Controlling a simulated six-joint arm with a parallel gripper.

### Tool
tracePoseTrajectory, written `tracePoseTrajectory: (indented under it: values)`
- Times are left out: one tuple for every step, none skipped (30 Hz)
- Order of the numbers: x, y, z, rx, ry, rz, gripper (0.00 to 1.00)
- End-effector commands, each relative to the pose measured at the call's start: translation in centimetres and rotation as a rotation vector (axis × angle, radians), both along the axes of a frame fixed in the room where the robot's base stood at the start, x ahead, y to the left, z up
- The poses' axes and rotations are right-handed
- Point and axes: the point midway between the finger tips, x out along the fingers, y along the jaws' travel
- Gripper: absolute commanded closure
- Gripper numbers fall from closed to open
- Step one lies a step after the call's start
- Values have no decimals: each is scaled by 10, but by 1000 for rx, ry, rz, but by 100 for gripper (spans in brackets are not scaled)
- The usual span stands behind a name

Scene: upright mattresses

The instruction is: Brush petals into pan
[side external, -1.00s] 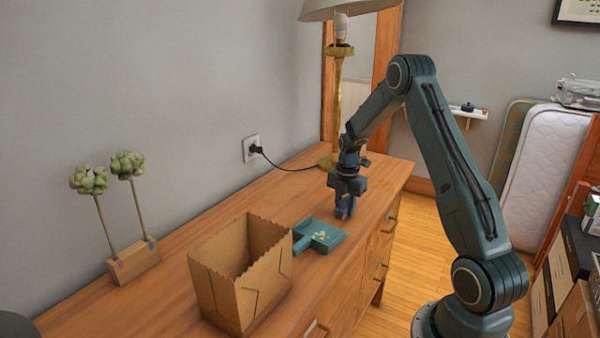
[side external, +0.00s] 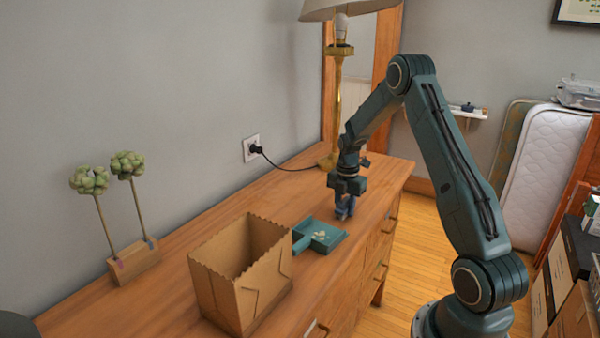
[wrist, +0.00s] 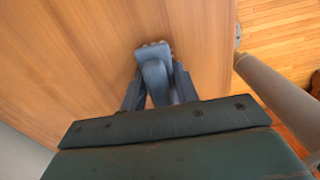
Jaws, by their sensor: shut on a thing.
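A teal dustpan (side external: 327,241) lies on the wooden dresser top with several pale petals (side external: 320,235) in it. The brush's far end has a pale edge at the wood. No loose petals show on the wood in the wrist view, and the pan is out of that view.
An open cardboard box (side external: 230,285) stands in front of the pan. A wooden block with two green flower heads (side external: 135,262) stands at left by the wall. A brass lamp (side external: 337,100) with a cord stands behind my gripper. The dresser's right edge is close to the pan.

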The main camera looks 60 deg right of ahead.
Motion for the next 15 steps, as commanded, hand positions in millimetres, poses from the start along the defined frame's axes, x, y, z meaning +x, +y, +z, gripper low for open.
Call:
tracePoseTrajectory:
  values:
    - [-1, -2, -2, 1, 4, -3, 99]
    - [-1, -3, -2, 1, 4, -3, 99]
    - [-1, -4, -2, 1, 4, -3, 99]
    - [-1, -5, -1, 1, 4, -3, 99]
    - [-1, -5, -1, 1, 3, -3, 99]
    - [-1, -6, -1, 0, 3, -3, 99]
    - [-1, -6, -1, 0, 3, -3, 99]
    - [-1, -6, -1, 0, 3, -3, 99]
    - [-1, -6, -1, 0, 3, -3, 99]
    - [-1, -6, -1, 0, 3, -3, 99]
    - [-1, -6, -1, 0, 3, -3, 99]
    - [-2, -6, -1, 0, 3, -3, 99]
    - [-2, -5, 0, 0, 3, -3, 99]
    - [-2, -5, 0, 0, 2, -3, 99]
    - [-3, -4, 0, 0, 2, -3, 99]
